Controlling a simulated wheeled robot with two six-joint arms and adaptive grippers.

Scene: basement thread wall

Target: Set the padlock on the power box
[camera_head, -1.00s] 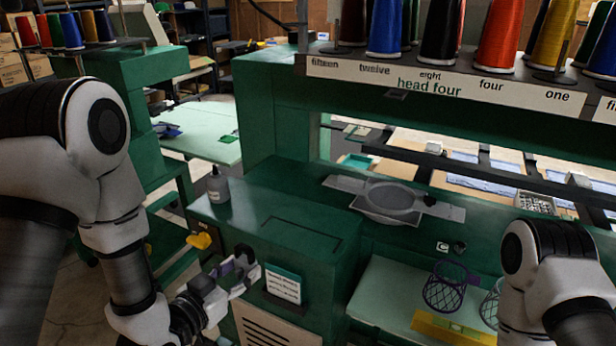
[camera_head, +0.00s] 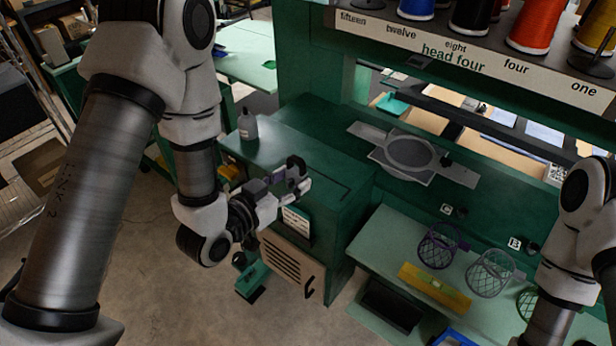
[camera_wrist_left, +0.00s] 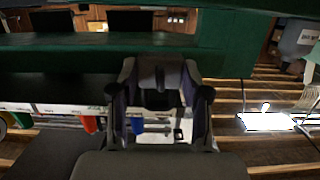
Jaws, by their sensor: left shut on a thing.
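My left gripper (camera_head: 290,180) is shut on a small dark thing that fits the padlock (camera_wrist_left: 157,98). The cabinet front has a white notice (camera_head: 296,224) and a louvred panel (camera_head: 284,258) with a dark handle. No part is clearly labelled as the power box. A yellow part (camera_head: 230,172) shows partly behind my left arm. My right arm is at the right, its gripper out of view.
A grey bottle (camera_head: 248,125) stands on the cabinet top, near my left forearm. A hoop frame (camera_head: 411,153) lies to the right. Wire baskets (camera_head: 490,272) and a yellow block (camera_head: 434,288) are on the pale green shelf. Open floor lies front left.

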